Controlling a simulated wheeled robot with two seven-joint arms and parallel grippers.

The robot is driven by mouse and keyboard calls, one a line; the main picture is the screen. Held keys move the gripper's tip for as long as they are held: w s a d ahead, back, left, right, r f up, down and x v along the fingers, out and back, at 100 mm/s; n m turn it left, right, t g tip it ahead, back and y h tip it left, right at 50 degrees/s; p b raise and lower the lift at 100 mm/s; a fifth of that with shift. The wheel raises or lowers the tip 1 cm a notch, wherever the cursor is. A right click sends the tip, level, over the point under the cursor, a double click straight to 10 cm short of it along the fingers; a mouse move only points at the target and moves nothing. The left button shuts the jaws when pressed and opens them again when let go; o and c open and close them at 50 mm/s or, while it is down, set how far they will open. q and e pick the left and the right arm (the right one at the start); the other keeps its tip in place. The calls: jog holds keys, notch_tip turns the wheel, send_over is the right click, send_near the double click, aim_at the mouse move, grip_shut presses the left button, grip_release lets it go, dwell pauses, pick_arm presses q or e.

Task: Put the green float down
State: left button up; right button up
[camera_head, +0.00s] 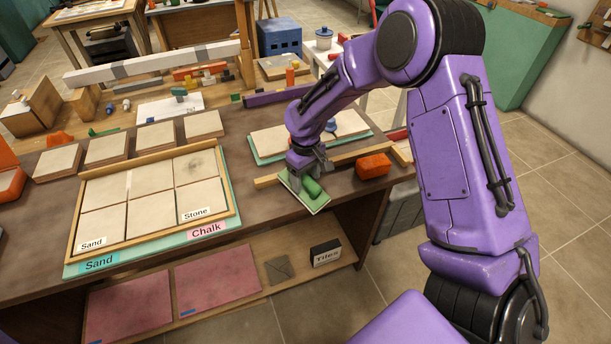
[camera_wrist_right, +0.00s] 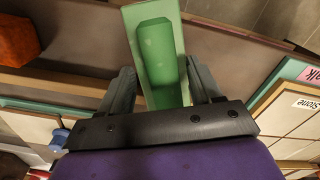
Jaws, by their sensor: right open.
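The green float (camera_head: 316,204), a pale green flat board with a darker green handle (camera_head: 312,187), is at the front edge of the workbench (camera_head: 262,220), below my right gripper (camera_head: 303,172). The right gripper is open, with its fingers on either side of the float's handle end. In the right wrist view, the float (camera_wrist_right: 172,15) extends away between the two spread fingers (camera_wrist_right: 162,78), with gaps showing beside the handle. Whether the board lies fully flat on the bench is hard to tell. My left gripper is not in view.
A framed tray of pale tiles (camera_head: 237,207) with Sand, Stone and Chalk labels is to the left. A teal-edged board (camera_head: 257,155) lies behind. A lower shelf (camera_head: 300,262) is below the front edge.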

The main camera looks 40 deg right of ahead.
aim_at(306, 174)
jog(key=shift+r, duration=0.1)
notch_tip(306, 174, up, 13)
jog(key=b, duration=0.1)
jog(key=shift+b, duration=0.4)
